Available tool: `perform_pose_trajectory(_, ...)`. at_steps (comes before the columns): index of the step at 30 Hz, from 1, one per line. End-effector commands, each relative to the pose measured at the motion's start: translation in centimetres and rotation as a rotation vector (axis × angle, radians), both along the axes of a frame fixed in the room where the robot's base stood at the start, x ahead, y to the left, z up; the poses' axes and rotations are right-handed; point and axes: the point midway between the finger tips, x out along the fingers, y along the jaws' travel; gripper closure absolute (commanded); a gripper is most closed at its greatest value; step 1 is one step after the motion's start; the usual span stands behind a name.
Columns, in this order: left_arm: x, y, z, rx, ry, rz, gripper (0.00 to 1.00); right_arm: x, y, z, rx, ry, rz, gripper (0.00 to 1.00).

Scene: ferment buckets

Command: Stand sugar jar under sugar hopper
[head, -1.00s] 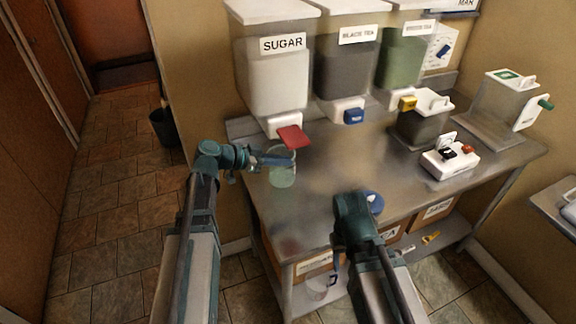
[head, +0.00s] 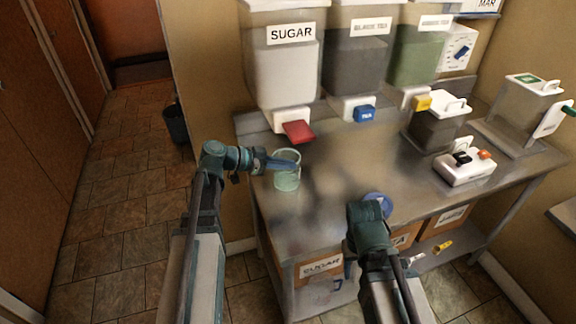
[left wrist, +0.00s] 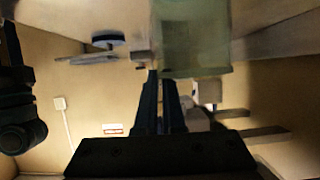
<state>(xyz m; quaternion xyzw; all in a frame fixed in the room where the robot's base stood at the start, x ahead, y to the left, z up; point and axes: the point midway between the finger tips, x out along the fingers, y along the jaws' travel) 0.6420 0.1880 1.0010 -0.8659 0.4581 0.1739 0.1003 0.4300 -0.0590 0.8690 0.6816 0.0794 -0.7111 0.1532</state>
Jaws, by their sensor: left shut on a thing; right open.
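The sugar hopper (head: 287,72) stands at the back left of the bench, labelled SUGAR, with white contents and a red paddle (head: 298,131) at its spout. A pale green, see-through jar (head: 287,178) is below and in front of the red paddle, near the bench's left edge. My left gripper (head: 281,164) is shut on the jar. In the left wrist view the jar (left wrist: 190,40) rises above the fingers. Whether its base touches the bench is unclear. My right gripper (head: 366,212) is low over the bench's front edge; its fingers are hidden in the head view.
The black tea hopper (head: 356,65) and a green hopper (head: 417,55) stand to the right. A dark-filled container (head: 436,130) and a white switch box (head: 465,168) occupy the bench's right. The middle of the steel bench (head: 350,165) is bare.

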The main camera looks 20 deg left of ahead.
Motion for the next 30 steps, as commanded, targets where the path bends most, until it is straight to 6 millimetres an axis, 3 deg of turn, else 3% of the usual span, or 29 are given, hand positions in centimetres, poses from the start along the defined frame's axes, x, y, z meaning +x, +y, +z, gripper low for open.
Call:
perform_pose_trajectory(2, 0.0, 0.0, -0.3, -0.001, -0.001, 0.000, 1.00, 0.0, 0.0, -0.3, 0.000, 0.000, 0.000, 0.50)
perform_pose_trajectory(8, 0.0, 0.0, -0.2, 0.000, 0.000, 0.000, 0.64, 0.0, 0.0, -0.2, 0.000, 0.000, 0.000, 0.50)
perform_pose_trajectory(20, -0.1, 0.2, 0.4, 0.000, 0.000, 0.001, 0.64, 0.0, 0.0, 0.4, 0.000, 0.000, 0.000, 0.50)
perform_pose_trajectory(30, -3.6, 5.3, 3.2, 0.000, 0.000, 0.005, 0.64, 0.0, 0.0, 3.2, 0.000, 0.000, 0.000, 0.50)
